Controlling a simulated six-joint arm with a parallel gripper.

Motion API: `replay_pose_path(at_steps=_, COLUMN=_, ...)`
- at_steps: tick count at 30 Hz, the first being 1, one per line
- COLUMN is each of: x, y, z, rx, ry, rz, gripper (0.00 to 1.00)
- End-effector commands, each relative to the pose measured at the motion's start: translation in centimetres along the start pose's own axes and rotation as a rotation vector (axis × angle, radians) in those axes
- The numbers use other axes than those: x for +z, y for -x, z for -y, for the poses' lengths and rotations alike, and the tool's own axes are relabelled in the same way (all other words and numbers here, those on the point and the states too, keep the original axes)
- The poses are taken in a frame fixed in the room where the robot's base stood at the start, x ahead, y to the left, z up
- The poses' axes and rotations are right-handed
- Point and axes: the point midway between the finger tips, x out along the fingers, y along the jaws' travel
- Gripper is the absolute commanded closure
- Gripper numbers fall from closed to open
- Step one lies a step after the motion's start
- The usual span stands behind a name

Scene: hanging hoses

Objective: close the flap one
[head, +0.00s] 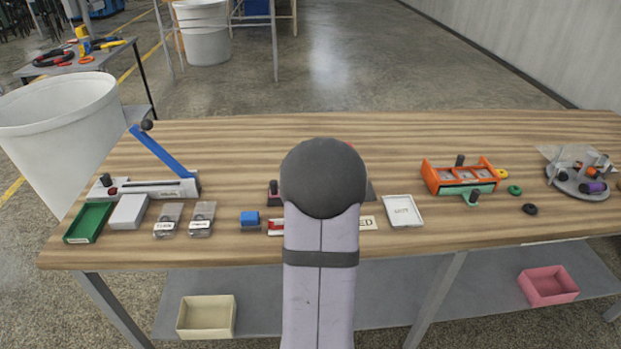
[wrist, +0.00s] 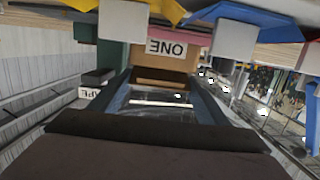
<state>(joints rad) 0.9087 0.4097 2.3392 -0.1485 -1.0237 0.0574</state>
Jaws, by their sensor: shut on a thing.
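In the wrist view, a brown cardboard-like piece with a white label reading ONE (wrist: 165,60) stands straight ahead at the fingertips, its lettering upside down. I take it to be flap one. My gripper (wrist: 161,80) has its two dark blue-grey fingers reaching to its lower edge, one on each side, and is shut on it. A clear, shiny surface shows between the fingers nearer the camera. How far the flap is open cannot be told. In the head view my arm hides my gripper and the flap.
In the wrist view, white blocks (wrist: 235,41), blue and yellow parts crowd above the label. In the head view, the wooden table (head: 330,130) holds a green tray (head: 90,222), a blue lever (head: 160,150), an orange rack (head: 458,173) and a white tray (head: 403,211). Its back strip is clear.

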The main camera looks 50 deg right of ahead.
Motion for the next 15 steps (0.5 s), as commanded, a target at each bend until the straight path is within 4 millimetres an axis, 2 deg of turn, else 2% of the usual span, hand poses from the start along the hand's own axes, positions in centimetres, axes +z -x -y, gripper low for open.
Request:
replay_pose_path(at_steps=2, x=0.00, y=0.00, z=-0.01, rx=0.000, ry=0.000, rz=0.001, gripper=0.53)
replay_pose_path(at_steps=3, x=0.00, y=0.00, z=-0.01, rx=0.000, ry=0.000, rz=0.001, gripper=0.26)
replay_pose_path(at_steps=5, x=0.00, y=0.00, z=-0.01, rx=0.000, ry=0.000, rz=0.000, gripper=0.11)
replay_pose_path(at_steps=15, x=-0.01, y=0.06, z=0.00, rx=0.000, ry=0.000, rz=0.000, gripper=0.11)
